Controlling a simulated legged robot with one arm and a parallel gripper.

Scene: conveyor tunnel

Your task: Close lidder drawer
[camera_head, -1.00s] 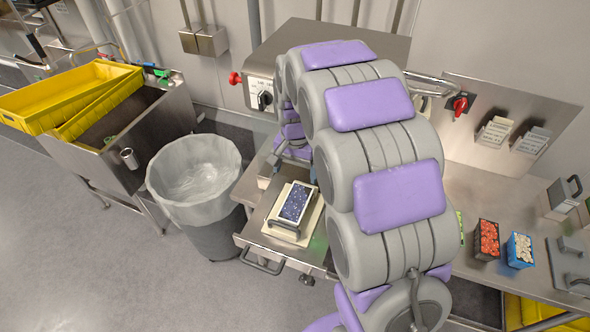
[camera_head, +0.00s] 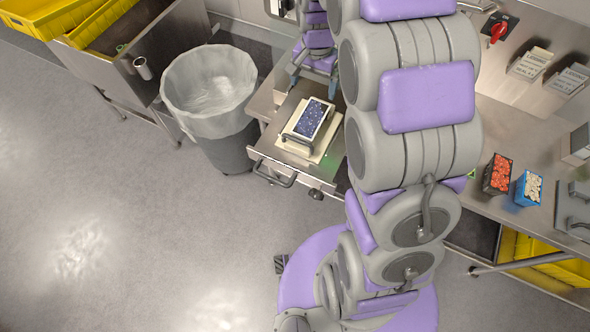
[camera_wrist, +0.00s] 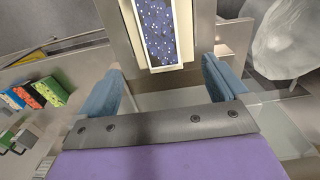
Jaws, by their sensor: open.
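The lidder drawer (camera_head: 258,152) is pulled out toward the front, with a bar handle (camera_head: 272,174) on its front face. On it sits a pale holder with a container of dark blue, speckled contents (camera_head: 311,118). The container also shows in the wrist view (camera_wrist: 163,30), between and beyond my fingers. My gripper (camera_head: 314,82) is open, with bluish fingers spread, at the back side of the container. I see nothing between the fingers (camera_wrist: 162,86). I cannot tell whether a finger touches the drawer or holder. My arm hides the drawer's right side.
A lined trash bin (camera_head: 209,90) stands close left of the drawer. A steel counter (camera_head: 515,125) on the right carries a container of red items (camera_head: 498,174) and a blue one with pale items (camera_head: 528,188). The floor in front and left is clear.

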